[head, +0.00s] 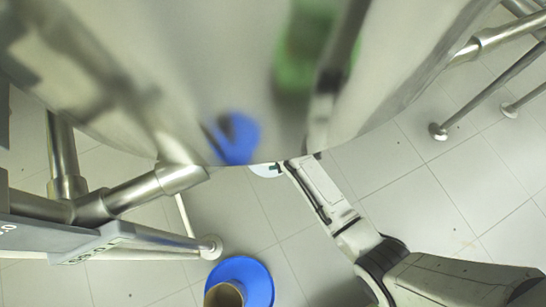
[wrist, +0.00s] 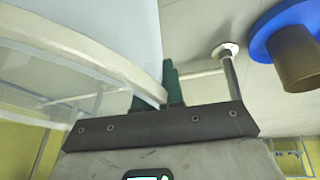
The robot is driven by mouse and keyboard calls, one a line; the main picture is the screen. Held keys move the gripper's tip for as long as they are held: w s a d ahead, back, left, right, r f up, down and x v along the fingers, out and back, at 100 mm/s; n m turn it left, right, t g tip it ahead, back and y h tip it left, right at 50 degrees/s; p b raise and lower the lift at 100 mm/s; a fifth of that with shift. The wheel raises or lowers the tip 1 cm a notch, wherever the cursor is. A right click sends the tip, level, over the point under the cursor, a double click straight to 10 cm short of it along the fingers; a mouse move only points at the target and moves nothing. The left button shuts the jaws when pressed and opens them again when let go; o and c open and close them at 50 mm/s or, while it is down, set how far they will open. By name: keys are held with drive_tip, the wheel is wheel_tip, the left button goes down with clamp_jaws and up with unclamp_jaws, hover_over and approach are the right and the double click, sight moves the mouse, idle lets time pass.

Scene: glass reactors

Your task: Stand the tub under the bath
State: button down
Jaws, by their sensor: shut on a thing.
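The bath (head: 190,60) is a large shiny round vessel filling the top of the head view. The tub shows there only as a white sliver (head: 264,172) at the bath's lower edge; the bath hides the rest. In the wrist view the tub (wrist: 110,30) is large and pale, with a cream rim running between dark green fingers. My gripper (wrist: 155,95) is shut on that rim. In the head view my gripper (head: 281,168) is at the bath's edge, partly hidden. I cannot tell whether the tub touches the floor.
A blue disc (head: 258,275) with a brown cylinder stands on the floor at lower centre. Steel frame tubes (head: 130,192) and a footed leg (head: 208,246) stand at left, more legs (head: 480,95) at right. Tiled floor (head: 310,260) is clear between the disc and my arm.

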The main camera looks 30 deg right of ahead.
drive_tip(key=shift+w+d+f+b, duration=0.4)
drive_tip(key=shift+w+f+b, duration=0.65)
drive_tip(key=shift+f, duration=0.55)
drive_tip(key=shift+w+d+f+b, duration=0.35)
drive_tip(key=shift+w+f+b, duration=0.55)
drive_tip(key=shift+f+b, duration=0.5)
drive_tip(key=shift+w+d+f+b, duration=0.4)
drive_tip(key=shift+w+f+b, duration=0.6)
drive_tip(key=shift+f, duration=0.75)
drive_tip(key=shift+f, duration=0.15)
drive_tip(key=c, duration=1.3)
unclamp_jaws()
drive_tip(key=shift+s, duration=0.1)
drive_tip(key=shift+o, duration=0.2)
